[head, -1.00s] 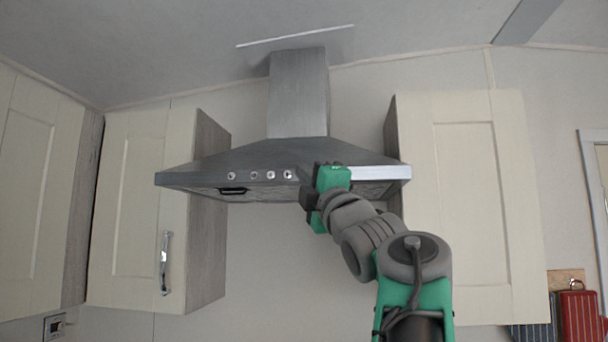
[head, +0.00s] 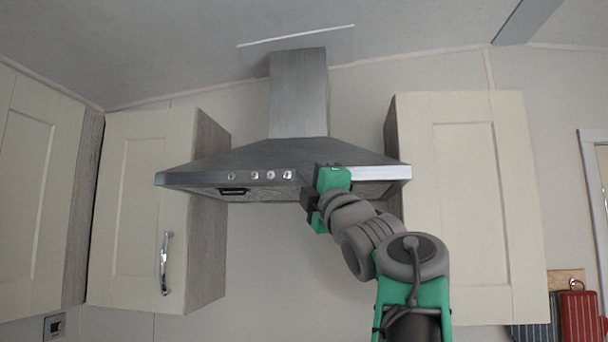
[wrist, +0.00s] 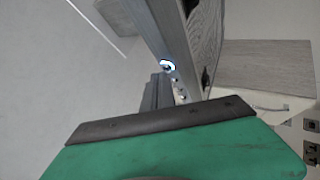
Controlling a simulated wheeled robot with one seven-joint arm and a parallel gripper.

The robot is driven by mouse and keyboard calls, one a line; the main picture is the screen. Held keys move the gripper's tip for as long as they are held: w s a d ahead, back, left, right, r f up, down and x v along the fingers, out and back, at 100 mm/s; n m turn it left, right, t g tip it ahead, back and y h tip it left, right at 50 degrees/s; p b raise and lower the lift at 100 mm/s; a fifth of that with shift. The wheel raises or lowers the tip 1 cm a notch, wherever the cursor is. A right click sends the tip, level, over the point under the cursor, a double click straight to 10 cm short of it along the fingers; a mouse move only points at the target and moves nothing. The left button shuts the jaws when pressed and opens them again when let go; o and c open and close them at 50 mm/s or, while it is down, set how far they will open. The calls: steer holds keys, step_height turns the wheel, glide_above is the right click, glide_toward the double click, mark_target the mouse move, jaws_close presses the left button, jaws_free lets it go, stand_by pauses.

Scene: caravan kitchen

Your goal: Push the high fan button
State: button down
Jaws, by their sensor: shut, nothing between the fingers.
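The range hood (head: 225,160) hangs on the wall between cupboards. Several round buttons sit in a row on its front strip, the rightmost button (head: 287,174) closest to my gripper (head: 309,198). I cannot read which is the high fan button. My gripper is shut and empty, just right of the row by the front edge; contact with the hood cannot be told. In the wrist view, a button with a lit blue-white ring (wrist: 168,65) is nearest, with smaller buttons beyond it. The gripper's dark fingers (wrist: 157,93) show below it.
A cream cupboard (head: 465,200) stands right of the hood, behind my arm. Another cupboard (head: 135,220) with a metal handle (head: 165,263) is at the left. The wall below the hood is clear. Red and striped cloths (head: 578,315) hang at the lower right.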

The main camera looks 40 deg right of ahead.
steer(key=shift+f, duration=0.1)
steer(key=shift+s+a+b, duration=0.25)
steer(key=shift+a+b, duration=0.05)
steer(key=shift+b, duration=0.05)
steer(key=s+a+b, duration=0.3)
steer(key=a, duration=0.1)
steer(key=shift+s+a, duration=0.3)
steer(key=shift+a, duration=0.1)
